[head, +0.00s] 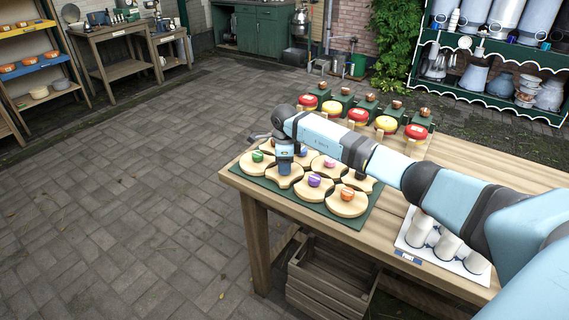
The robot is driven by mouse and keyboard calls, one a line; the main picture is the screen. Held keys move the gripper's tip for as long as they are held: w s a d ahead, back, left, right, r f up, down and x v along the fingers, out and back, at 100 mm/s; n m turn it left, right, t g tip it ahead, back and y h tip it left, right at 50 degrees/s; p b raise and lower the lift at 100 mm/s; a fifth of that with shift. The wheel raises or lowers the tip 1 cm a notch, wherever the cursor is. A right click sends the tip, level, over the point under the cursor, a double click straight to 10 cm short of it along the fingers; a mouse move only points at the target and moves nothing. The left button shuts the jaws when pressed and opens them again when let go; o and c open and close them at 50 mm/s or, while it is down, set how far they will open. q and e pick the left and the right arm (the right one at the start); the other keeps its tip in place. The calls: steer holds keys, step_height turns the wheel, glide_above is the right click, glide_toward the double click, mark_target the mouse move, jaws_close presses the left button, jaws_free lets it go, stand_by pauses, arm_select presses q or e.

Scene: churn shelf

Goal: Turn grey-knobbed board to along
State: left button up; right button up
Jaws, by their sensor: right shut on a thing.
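Round wooden boards with coloured knobs lie on a dark green mat (349,217) at the table's left end. My right gripper (285,166) points straight down over one board (283,181) in the left part of the mat. It is shut on that board's knob; gripper and wrist hide the knob, so its colour and the board's exact turn cannot be read. Nearby boards show a green knob (257,156), a pink knob (329,162), a purple knob (314,180) and an orange knob (347,194). My right arm hides part of the back boards. My left gripper is out of view.
Several green blocks with red and yellow round items (333,107) stand along the table's back edge. A white tray (416,250) with white cylinders stands front right, close under my right arm. A wooden crate (328,282) is below the table. Paving at left is clear.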

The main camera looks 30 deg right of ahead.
steer(key=m, duration=0.4)
steer(key=shift+r+m+p, duration=0.1)
steer(key=shift+m+p, duration=0.2)
steer(key=shift+p, duration=0.1)
steer(key=m, duration=0.2)
steer(key=shift+m+p, duration=0.3)
steer(key=shift+p, duration=0.05)
steer(key=m+p, duration=0.1)
steer(key=m, duration=0.2)
steer(key=shift+m, duration=0.4)
steer(key=m+p, duration=0.1)
steer(key=m, duration=0.2)
steer(key=shift+m, duration=0.7)
steer(key=o, duration=0.9)
